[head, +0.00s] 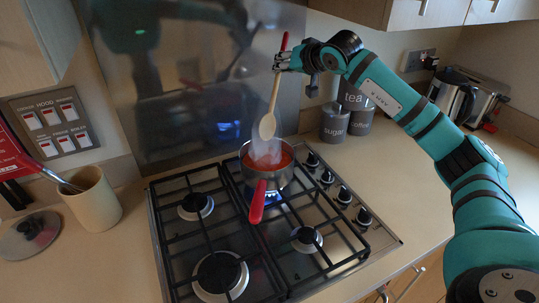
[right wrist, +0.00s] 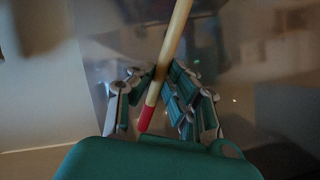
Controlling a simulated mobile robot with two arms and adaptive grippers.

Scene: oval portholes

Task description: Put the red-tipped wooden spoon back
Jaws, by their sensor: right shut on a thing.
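The red-tipped wooden spoon (head: 274,98) hangs bowl-down from my right gripper (head: 287,62), which is shut on its handle near the red tip. Its bowl is just above the steaming pot (head: 270,183) of red sauce. In the right wrist view the red tip of the spoon (right wrist: 146,118) sticks out between the fingers of my right gripper (right wrist: 158,98). A beige holder (head: 93,199) stands on the counter left of the hob, with a grey utensil leaning in it. My left gripper is out of view.
The pot sits on a lit back-right burner, its red handle (head: 257,203) pointing forward. The other burners of the hob (head: 310,262) are bare. A dark-knobbed lid (head: 30,236) lies by the holder. Canisters (head: 335,123), a kettle (head: 452,95) and a toaster (head: 484,98) stand at the right.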

